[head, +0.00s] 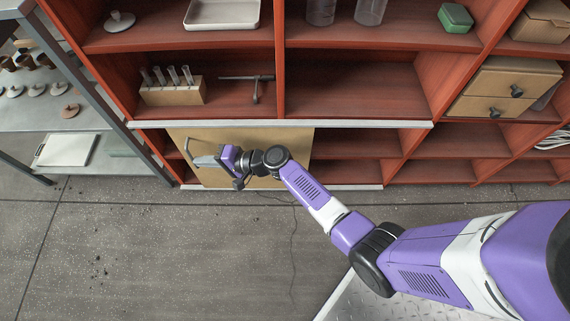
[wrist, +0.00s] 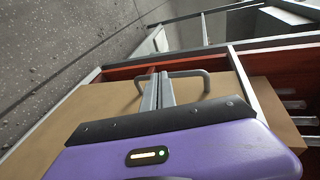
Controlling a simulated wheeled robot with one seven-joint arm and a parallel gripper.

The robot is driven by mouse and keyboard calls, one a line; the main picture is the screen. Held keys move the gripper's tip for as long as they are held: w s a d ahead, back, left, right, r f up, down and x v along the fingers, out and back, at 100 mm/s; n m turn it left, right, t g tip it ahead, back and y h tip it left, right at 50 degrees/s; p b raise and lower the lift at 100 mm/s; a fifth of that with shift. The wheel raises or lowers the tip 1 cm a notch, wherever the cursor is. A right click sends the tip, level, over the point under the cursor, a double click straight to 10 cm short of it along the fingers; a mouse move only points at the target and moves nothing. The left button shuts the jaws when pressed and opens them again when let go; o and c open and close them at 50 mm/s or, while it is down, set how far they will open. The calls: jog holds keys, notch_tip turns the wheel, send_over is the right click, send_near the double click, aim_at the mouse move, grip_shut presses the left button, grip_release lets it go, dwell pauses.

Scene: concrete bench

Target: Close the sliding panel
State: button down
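The sliding panel (head: 240,137) is a tan board standing between a top and a bottom rail in the low bay of the red shelf. A narrow gap shows at its left, and a wider open stretch lies to its right. Its grey bar handle (head: 188,149) is near its left edge; the handle also shows in the wrist view (wrist: 188,74). My gripper (head: 205,160) is at the handle, in front of the panel. In the wrist view its two fingers (wrist: 157,92) lie close together and their tips overlap the handle. I cannot tell whether they touch it.
Above are red shelves with a test tube rack (head: 173,92), a grey metal stand (head: 253,86) and a white tray (head: 222,13). A drawer box (head: 505,87) is at right. A grey metal rack (head: 60,110) stands close at left. The floor (head: 180,250) in front is clear.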

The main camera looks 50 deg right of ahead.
jog(key=w+a+b, duration=0.2)
jog(key=w+a, duration=0.3)
jog(key=w, duration=0.2)
jog(key=shift+a, duration=0.4)
jog(key=shift+a+r, duration=0.1)
jog(key=shift+r, duration=0.05)
jog(key=shift+s+b, duration=0.1)
jog(key=shift+b, duration=0.2)
